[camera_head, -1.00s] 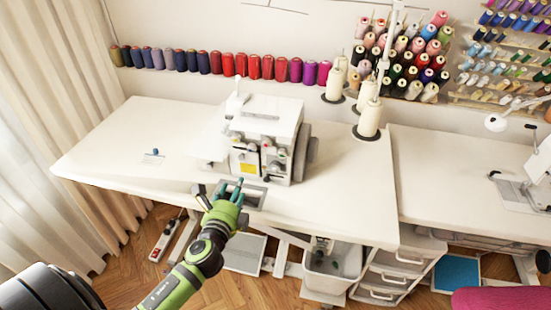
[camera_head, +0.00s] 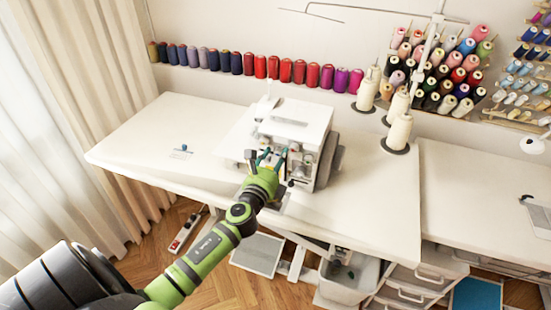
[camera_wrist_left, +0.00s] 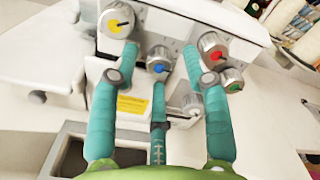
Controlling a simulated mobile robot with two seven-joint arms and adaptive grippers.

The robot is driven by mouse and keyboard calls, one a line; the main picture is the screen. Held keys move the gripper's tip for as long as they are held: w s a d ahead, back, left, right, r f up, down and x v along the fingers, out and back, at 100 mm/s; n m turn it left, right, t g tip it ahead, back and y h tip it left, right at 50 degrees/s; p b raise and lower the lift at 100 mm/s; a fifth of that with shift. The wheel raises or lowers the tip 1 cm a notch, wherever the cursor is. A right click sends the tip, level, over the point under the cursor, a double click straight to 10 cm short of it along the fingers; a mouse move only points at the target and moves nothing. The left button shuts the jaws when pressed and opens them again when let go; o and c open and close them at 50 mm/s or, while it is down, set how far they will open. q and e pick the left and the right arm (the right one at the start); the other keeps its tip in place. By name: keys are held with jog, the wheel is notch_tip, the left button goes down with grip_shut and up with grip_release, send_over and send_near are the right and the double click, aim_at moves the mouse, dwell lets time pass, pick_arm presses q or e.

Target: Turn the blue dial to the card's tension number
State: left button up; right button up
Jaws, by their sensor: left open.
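A white sewing machine (camera_head: 295,125) stands on the table. In the left wrist view, its front has a dial with a blue centre (camera_wrist_left: 159,62) between a yellow-marked dial (camera_wrist_left: 117,22) and a red-marked dial (camera_wrist_left: 213,46). My left gripper (camera_head: 271,157) is at the machine's front. It is open, with teal fingers either side of the blue dial in the wrist view (camera_wrist_left: 160,66) and one finger below it. I cannot tell whether any finger touches it. A yellow label (camera_wrist_left: 132,106) sits on the machine's front; its print is unreadable. I cannot identify the card for certain. My right gripper is not in view.
A green-marked dial (camera_wrist_left: 232,80) is below the red one. White thread cones (camera_head: 398,133) stand right of the machine. A small blue item (camera_head: 184,148) lies on the white table (camera_head: 135,140), whose left part is mostly clear. Curtains (camera_head: 60,130) hang at left.

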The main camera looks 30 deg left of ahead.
pick_arm(q)
grip_shut()
jog(key=shift+f+n, duration=0.1)
jog(key=shift+n, duration=0.2)
jog(key=shift+n+b, duration=0.45)
jog(key=shift+n, duration=2.15)
jog(key=shift+d, duration=0.1)
grip_release()
